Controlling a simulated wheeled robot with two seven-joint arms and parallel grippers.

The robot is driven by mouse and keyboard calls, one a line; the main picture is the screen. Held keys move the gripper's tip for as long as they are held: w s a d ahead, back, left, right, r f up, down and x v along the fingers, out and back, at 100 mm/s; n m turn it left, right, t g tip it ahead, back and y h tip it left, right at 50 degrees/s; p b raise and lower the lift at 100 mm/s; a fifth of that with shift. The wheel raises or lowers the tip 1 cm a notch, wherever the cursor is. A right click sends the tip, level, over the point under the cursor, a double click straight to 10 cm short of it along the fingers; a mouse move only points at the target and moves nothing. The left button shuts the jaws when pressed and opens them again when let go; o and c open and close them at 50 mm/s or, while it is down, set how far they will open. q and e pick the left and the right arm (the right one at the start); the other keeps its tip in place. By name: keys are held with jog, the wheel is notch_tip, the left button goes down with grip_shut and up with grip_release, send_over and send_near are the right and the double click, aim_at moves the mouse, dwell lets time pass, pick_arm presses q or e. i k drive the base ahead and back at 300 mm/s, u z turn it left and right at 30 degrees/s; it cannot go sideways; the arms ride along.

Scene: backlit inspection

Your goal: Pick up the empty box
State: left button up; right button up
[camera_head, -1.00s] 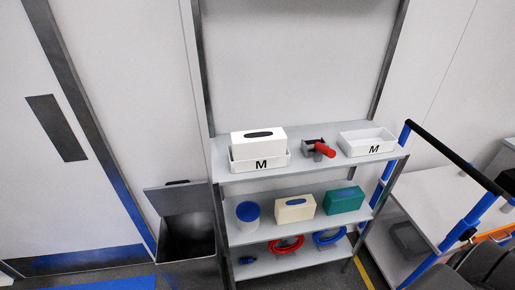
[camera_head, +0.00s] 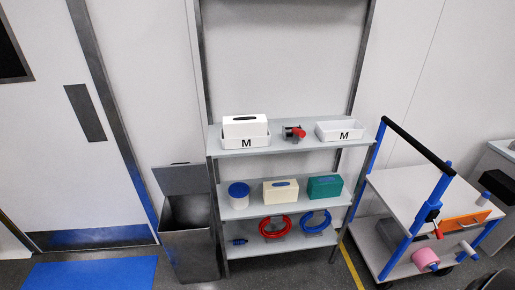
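An empty white box (camera_head: 340,131) marked M sits at the right end of the top shelf, its open top facing up. A second white box (camera_head: 230,142) marked M sits at the left end of the same shelf, with a white tissue box (camera_head: 245,126) standing in it. Neither of my grippers shows in the head view.
The grey shelf rack (camera_head: 280,147) also holds a red and dark tool (camera_head: 294,132), tissue boxes, a blue-lidded tub (camera_head: 239,195) and coiled hoses. An open grey bin (camera_head: 190,240) stands left. A blue-framed cart (camera_head: 405,185) stands right. Floor before the rack looks clear.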

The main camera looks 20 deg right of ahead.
aim_at(249, 126)
jog(key=k, duration=0.5)
jog(key=z, duration=0.8)
jog(key=i, duration=0.7)
jog(key=z, duration=0.55)
jog(key=i, duration=0.7)
jog(key=u, duration=0.2)
